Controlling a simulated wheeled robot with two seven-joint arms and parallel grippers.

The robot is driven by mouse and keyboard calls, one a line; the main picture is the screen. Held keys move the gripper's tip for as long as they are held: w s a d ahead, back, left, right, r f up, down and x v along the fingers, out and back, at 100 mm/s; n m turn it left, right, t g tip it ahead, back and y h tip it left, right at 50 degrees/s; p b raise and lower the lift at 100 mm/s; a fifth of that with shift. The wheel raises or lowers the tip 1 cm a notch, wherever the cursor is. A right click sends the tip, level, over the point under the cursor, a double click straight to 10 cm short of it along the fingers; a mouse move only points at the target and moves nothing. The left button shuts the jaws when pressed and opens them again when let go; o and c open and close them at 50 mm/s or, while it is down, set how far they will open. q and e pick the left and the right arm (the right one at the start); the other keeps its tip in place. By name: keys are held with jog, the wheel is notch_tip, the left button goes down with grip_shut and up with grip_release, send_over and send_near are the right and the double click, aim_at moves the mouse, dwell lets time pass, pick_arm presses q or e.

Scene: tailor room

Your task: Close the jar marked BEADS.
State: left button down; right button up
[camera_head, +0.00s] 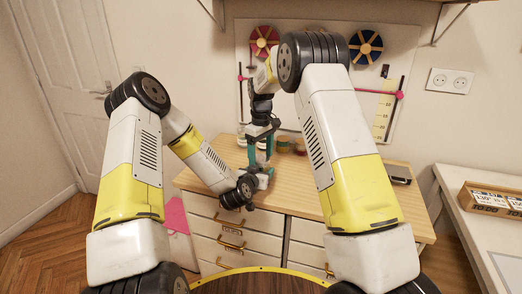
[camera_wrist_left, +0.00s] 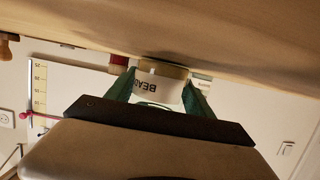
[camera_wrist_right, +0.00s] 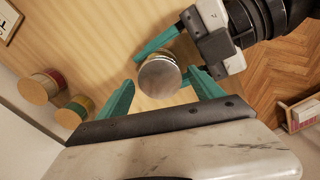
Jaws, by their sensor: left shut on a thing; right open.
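The jar marked BEADS (camera_wrist_left: 158,87) appears upside down in the left wrist view, between the green fingers of my left gripper (camera_wrist_left: 160,98). In the right wrist view the jar (camera_wrist_right: 159,78) is seen from above, with a round grey top; whether this is a lid or the open mouth I cannot tell. My left gripper (camera_head: 265,173) reaches in from the side and is shut on the jar. My right gripper (camera_wrist_right: 162,92) points down over it, open, its fingers on either side of the jar's top. In the head view the grippers mostly hide the jar.
Two jars with wooden tops, one reddish (camera_wrist_right: 40,88) and one green and yellow (camera_wrist_right: 75,112), stand nearby on the wooden cabinet top (camera_head: 325,197). A black object (camera_head: 398,180) lies at the cabinet's right. A pegboard (camera_head: 315,75) hangs behind. The cabinet's front right is clear.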

jog(key=c, duration=1.5)
jog(key=m, duration=0.5)
jog(key=o, duration=1.6)
jog(key=shift+c, duration=0.2)
jog(key=shift+r, duration=2.2)
jog(key=shift+c, duration=0.3)
jog(key=shift+r, duration=1.8)
